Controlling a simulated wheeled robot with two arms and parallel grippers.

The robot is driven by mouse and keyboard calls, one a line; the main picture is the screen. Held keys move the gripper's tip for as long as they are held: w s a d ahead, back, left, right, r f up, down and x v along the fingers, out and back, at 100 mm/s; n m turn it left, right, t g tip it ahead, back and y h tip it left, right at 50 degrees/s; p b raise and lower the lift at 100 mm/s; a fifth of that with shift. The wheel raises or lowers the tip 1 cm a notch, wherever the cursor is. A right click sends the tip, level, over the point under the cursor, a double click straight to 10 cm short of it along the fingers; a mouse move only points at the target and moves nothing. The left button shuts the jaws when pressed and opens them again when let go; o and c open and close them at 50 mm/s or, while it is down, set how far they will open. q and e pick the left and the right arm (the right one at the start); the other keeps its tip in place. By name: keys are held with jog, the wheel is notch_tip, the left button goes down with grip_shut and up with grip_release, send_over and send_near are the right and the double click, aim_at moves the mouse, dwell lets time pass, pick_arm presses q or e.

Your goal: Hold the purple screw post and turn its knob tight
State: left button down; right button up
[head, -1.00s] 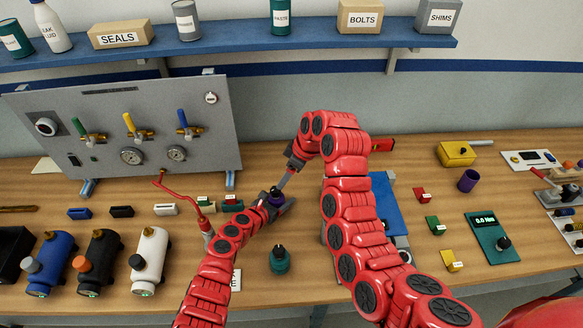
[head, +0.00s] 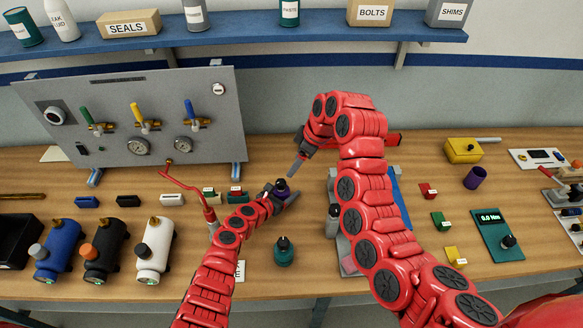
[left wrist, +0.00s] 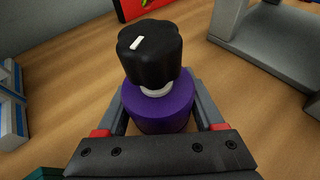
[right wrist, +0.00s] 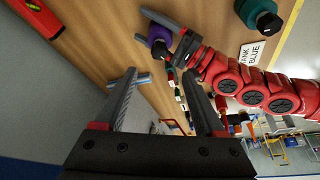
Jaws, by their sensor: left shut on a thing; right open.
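The purple screw post (left wrist: 158,108) stands upright in the left wrist view, topped by a black fluted knob (left wrist: 149,52) with a white mark. A pale collar shows between knob and purple body. My left gripper (left wrist: 160,115) is shut on the purple body, one finger on each side. In the head view the post's knob (head: 281,185) shows at the tip of my left gripper (head: 283,196). My right gripper (head: 293,170) is just behind and above the knob, apart from it. Its fingers (right wrist: 160,82) are open and empty in the right wrist view.
A teal post with a black knob (head: 284,252) stands in front of the left gripper. A gauge panel (head: 130,115) with a red hose is behind left. A blue-topped stand (head: 398,190) is partly hidden by my right arm.

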aim_at(282, 181)
jog(key=a+f+n, duration=0.1)
jog(key=f, duration=0.2)
jog(key=w+a+f+n+g, duration=0.1)
jog(key=f, duration=0.3)
jog(key=w+a+f+n, duration=0.1)
jog(key=a+f, duration=0.1)
jog(key=f, duration=0.1)
jog(key=shift+w+f+y, duration=0.1)
jog(key=shift+f+y, duration=0.1)
jog(key=shift+y, duration=0.1)
jog(key=shift+c, duration=0.2)
grip_shut()
